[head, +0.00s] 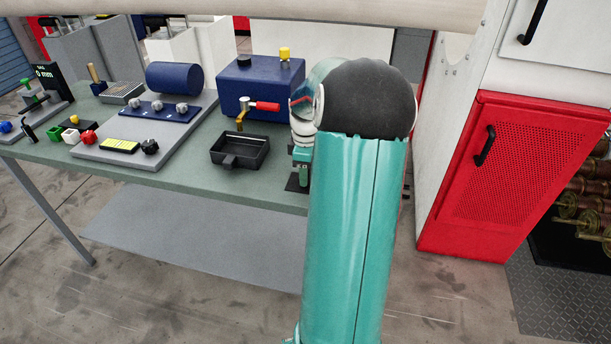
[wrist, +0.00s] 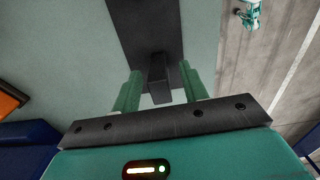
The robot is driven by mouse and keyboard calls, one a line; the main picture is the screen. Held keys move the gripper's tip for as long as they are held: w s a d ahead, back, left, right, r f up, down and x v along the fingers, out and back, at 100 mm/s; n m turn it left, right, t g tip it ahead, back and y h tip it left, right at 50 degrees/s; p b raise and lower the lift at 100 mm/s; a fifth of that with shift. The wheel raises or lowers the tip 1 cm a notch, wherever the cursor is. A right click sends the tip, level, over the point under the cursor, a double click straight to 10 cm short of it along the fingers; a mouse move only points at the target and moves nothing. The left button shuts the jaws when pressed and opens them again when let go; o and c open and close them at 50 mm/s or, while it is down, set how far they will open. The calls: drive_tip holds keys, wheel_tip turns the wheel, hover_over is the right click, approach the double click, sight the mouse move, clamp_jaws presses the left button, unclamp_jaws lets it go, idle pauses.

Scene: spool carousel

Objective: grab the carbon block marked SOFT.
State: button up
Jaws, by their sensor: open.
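A dark block (wrist: 158,78) shows in the wrist view, in front of a flat dark plate or strip (wrist: 140,22). I can read no SOFT marking on it, so I cannot tell if it is the named carbon block. My gripper (wrist: 159,70) is open, with one green finger on each side of the dark block and a visible gap at each finger. In the head view my arm hides most of the gripper and whatever is by it; a dark piece (head: 294,184) shows at the bench's front edge beside the arm.
The green bench (head: 190,178) holds a black tray (head: 255,160), a blue box (head: 235,90) with a red-handled tap (head: 266,106), and a grey board (head: 95,152) with a blue cylinder (head: 174,78). A red cabinet (head: 515,170) stands at right.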

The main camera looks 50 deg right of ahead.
drive_tip(key=shift+f, duration=0.3)
clamp_jaws()
drive_tip(key=shift+r, duration=0.1)
